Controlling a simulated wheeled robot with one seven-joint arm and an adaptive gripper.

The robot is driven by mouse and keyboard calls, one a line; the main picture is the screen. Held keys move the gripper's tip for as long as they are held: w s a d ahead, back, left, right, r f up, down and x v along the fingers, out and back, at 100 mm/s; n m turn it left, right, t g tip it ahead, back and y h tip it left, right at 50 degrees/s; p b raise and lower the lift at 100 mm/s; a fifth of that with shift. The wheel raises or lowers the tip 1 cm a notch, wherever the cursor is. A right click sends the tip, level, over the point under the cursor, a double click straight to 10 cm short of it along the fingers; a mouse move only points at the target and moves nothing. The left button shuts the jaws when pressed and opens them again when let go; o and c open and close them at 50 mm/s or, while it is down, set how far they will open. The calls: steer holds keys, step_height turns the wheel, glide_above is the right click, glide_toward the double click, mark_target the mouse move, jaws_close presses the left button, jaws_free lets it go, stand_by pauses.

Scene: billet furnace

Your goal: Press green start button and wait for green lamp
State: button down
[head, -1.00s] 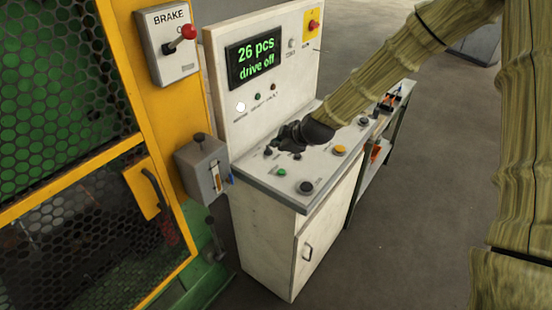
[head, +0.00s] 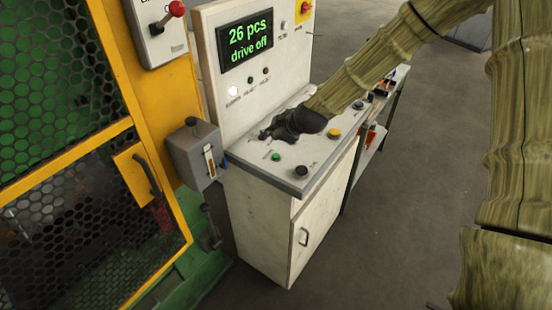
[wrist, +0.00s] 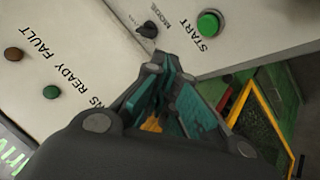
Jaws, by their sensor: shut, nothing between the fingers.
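The green start button (head: 276,157) sits near the left front of the console's sloping top. In the wrist view it is labelled START (wrist: 209,22), unpressed and uncovered. My gripper (head: 266,133) is shut and empty, low over the console top just behind the button, apart from it. In the wrist view its fingertips (wrist: 158,68) point toward the panel beside the black MODE knob (wrist: 147,30). The green lamp (head: 250,79) on the upright panel looks dark. It is labelled READY in the wrist view (wrist: 51,91). The display (head: 245,42) reads "26 pcs drive off".
A black button (head: 302,171) and a yellow button (head: 334,132) are on the console top. A white lamp (head: 233,92) looks bright; a red lamp (head: 265,70) looks dark. A grey lever box (head: 195,155) and yellow-framed mesh guard (head: 125,128) stand left. Floor is clear at right.

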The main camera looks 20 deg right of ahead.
mark_target(274, 157)
steer(key=shift+s+f+b, duration=0.25)
steer(key=shift+f+b, duration=0.05)
steer(key=shift+f, duration=0.35)
steer(key=f+b, duration=0.1)
steer(key=f, duration=0.2)
steer(key=shift+w+f+b, duration=0.15)
steer(key=shift+w+b, duration=0.25)
steer(key=shift+s+f+b, duration=0.2)
steer(key=shift+f+b, duration=0.2)
steer(key=shift+w+f, duration=0.1)
steer(key=shift+f, duration=0.15)
steer(key=shift+f+b, duration=0.2)
steer(key=shift+b, duration=0.1)
